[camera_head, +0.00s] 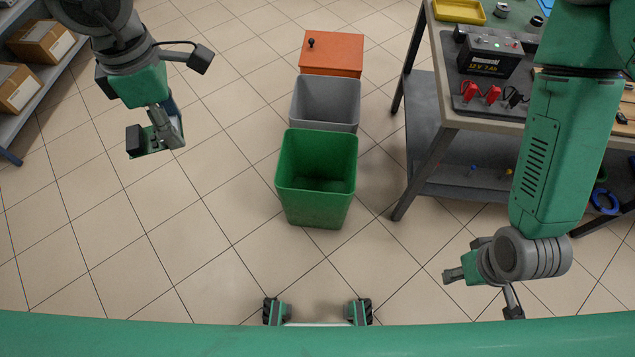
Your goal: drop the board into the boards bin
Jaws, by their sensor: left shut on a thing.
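My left gripper (158,139) hangs at the left over bare floor, pointing down. It is shut on a small green board (145,153), seen partly at the fingertips; the fingers hide much of it. Three containers stand in a row in the middle: an open green bin (318,205) nearest, an open grey bin (326,100) behind it, and an orange box with a closed-looking top and a black knob (333,55) at the back. I cannot tell which is the boards bin. The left gripper is left of them all. My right gripper (480,290) is open and empty at the lower right.
A workbench (460,110) with a lower shelf stands at the right, carrying a black 12 V battery (489,55), red clips and a yellow tray (459,10). A shelf with cardboard boxes (40,42) is at the far left. Tiled floor between is clear.

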